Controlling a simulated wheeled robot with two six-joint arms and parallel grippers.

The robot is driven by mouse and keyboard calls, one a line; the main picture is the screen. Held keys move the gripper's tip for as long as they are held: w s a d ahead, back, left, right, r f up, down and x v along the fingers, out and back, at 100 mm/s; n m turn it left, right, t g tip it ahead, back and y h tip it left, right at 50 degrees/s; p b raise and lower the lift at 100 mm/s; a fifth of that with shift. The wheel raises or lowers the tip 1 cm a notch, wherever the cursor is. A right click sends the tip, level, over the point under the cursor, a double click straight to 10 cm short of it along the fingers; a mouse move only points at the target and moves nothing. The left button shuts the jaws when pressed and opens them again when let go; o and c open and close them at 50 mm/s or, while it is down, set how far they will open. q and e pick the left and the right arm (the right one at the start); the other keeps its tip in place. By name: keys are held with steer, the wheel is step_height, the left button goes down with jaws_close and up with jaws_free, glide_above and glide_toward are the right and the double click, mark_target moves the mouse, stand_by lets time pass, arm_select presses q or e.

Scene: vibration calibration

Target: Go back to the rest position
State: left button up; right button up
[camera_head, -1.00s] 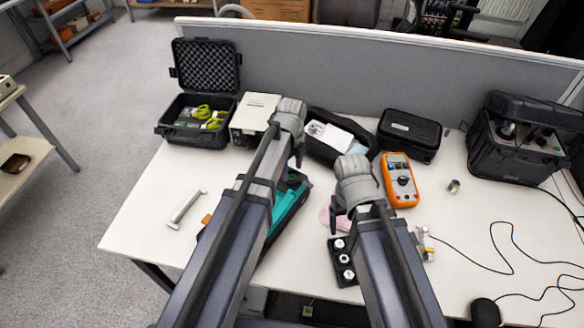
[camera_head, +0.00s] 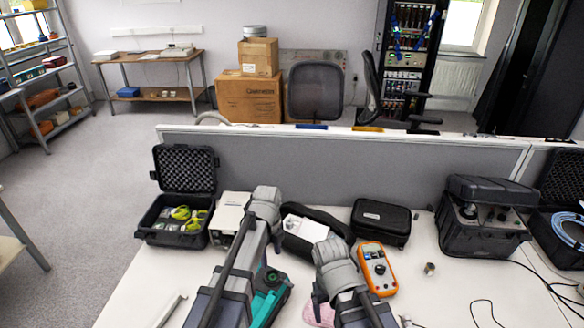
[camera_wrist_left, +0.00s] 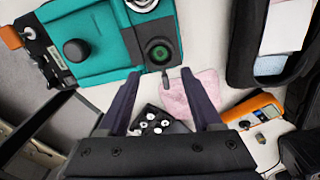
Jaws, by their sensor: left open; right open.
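My left gripper (camera_head: 277,242) hangs above the table near the back, in front of a dark open pouch (camera_head: 298,247). In the left wrist view its two fingers (camera_wrist_left: 160,74) are spread and empty, above a teal device (camera_wrist_left: 95,40) and a pink cloth (camera_wrist_left: 198,92). My right gripper (camera_head: 317,298) is over the table to the right, beside the orange multimeter (camera_head: 377,268); its fingers are small and partly hidden in the head view, and nothing shows in them. The teal device (camera_head: 268,303) is partly hidden by my left arm.
An open black case (camera_head: 172,221) and a pale box (camera_head: 228,217) stand at the back left. A black zip case (camera_head: 381,222) and a large black case (camera_head: 480,230) stand to the right. A grey partition (camera_head: 340,165) bounds the table's back.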

arm_select(q)
steer(key=s+d+n, duration=0.3)
steer(key=s+n, duration=0.5)
steer(key=n, duration=0.2)
steer(key=s+d+n+y, duration=0.1)
steer(key=s+d+n, duration=0.2)
steer(key=s+n, duration=0.5)
steer(key=shift+s+n, duration=0.4)
steer(key=shift+n, duration=0.7)
